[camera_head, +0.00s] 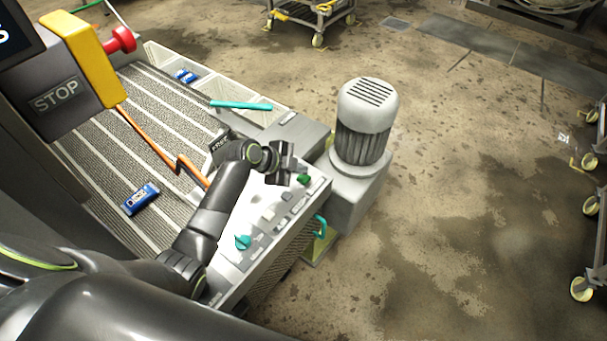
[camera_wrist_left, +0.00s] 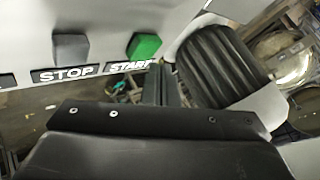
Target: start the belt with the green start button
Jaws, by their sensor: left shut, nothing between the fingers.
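The green start button (camera_head: 304,180) is on the sloped light panel (camera_head: 258,200) at the side of the belt (camera_head: 172,118). In the left wrist view the green start button (camera_wrist_left: 144,46) stands above its START label (camera_wrist_left: 130,66), with a dark grey button (camera_wrist_left: 70,47) above a STOP label to its left. My left gripper (camera_head: 288,165) is shut and empty, close beside the green button in the head view. In the left wrist view its fingers (camera_wrist_left: 162,84) end just below and right of the button. I cannot tell whether they touch it. My right gripper is out of view.
A grey motor (camera_head: 364,125) stands just right of the panel. A yellow box with a red knob (camera_head: 121,40) and STOP sign rises at upper left. A teal knob (camera_head: 243,242) is lower on the panel.

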